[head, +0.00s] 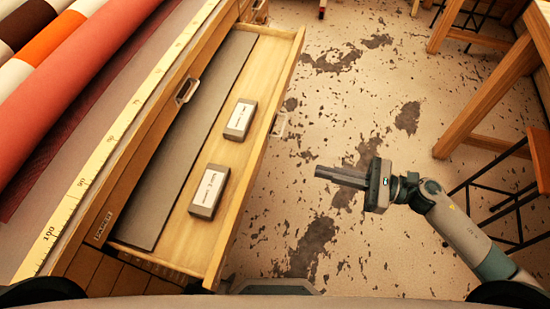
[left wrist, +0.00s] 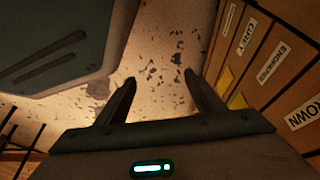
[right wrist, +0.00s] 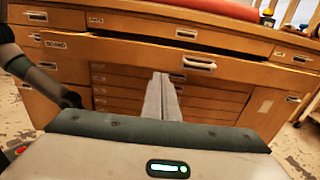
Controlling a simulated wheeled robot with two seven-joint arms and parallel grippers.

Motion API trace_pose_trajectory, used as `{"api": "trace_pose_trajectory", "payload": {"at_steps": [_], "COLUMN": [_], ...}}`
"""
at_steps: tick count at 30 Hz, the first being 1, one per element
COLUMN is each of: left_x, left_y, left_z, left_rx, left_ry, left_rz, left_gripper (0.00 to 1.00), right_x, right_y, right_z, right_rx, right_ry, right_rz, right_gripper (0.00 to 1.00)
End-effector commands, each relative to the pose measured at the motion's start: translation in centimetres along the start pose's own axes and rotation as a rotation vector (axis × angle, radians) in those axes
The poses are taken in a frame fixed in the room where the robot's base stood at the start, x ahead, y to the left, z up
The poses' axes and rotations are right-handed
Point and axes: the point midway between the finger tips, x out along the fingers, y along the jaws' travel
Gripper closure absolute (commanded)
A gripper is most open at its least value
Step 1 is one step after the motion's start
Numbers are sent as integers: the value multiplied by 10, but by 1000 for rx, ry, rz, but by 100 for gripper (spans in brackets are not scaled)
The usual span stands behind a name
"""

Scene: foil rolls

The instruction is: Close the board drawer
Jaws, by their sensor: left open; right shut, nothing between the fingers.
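The board drawer (head: 240,183) stands pulled out from the wooden cabinet in the head view. A long grey board strip (head: 185,145) and two small labelled boxes (head: 240,119) (head: 208,191) lie in it. Its metal handle (head: 279,125) is on the outer front; the drawer front (right wrist: 140,58) and handle (right wrist: 199,63) also show in the right wrist view, with a BOARD label at left. My right gripper (head: 318,172) is shut and empty, pointing at the drawer front with a gap between. My left gripper (left wrist: 165,85) is open and empty, seen only in the left wrist view.
Fabric or paper rolls (head: 60,65) and a yellow ruler strip (head: 110,145) lie on the cabinet top. Wooden table legs (head: 490,85) and dark stool frames stand at right. Patchy floor (head: 330,110) is clear before the drawer. Labelled drawer fronts (left wrist: 270,62) stand right of my left gripper.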

Motion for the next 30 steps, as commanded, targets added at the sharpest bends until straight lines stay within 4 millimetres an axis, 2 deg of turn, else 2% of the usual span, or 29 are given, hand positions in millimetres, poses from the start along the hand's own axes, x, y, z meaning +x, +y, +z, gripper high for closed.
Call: {"api": "trace_pose_trajectory", "payload": {"at_steps": [8, 22, 30], "left_x": [-5, -23, -19], "left_y": [10, 34, 28], "left_z": [-15, -45, -17], "left_rx": [7, 20, 22], "left_ry": [79, 268, 201], "left_rz": [11, 41, 34], "left_gripper": [38, 38, 38], "right_x": [34, 116, 131], "right_y": [0, 0, 0], "right_z": [4, 5, 1], "right_rx": [2, 1, 2], "right_ry": [-3, -2, 0], "right_rz": [0, 1, 0], "right_gripper": [100, 100, 100]}}
